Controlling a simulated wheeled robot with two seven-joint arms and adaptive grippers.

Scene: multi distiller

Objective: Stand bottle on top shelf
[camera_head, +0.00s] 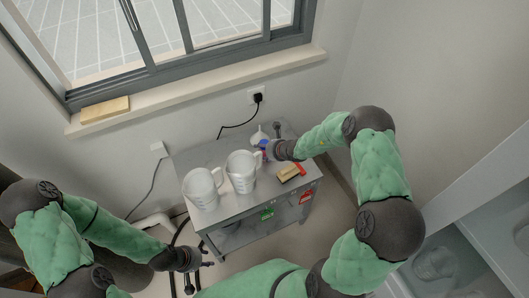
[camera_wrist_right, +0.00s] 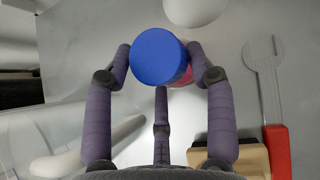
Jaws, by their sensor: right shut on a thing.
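The bottle shows its round blue cap (camera_wrist_right: 158,57) in the right wrist view, with a bit of pink-red beside it. In the head view a small blue patch of the bottle (camera_head: 263,143) shows at the tip of my right gripper (camera_head: 270,149). My right gripper (camera_wrist_right: 160,68) is shut on the bottle, with a finger on each side and a third below. The bottle is over the grey table; whether it touches the tabletop I cannot tell. My left gripper (camera_head: 202,258) is empty, fingers spread, in front of the table. White shelving (camera_head: 480,215) stands at the right.
Two white jugs (camera_head: 202,188) (camera_head: 242,171) stand on the grey table (camera_head: 230,207), left of my right gripper. A red-handled wrench (camera_wrist_right: 275,140) and a wooden block (camera_head: 289,173) lie close by. A white rounded vessel (camera_head: 259,137) is behind the bottle. Cables hang at the wall.

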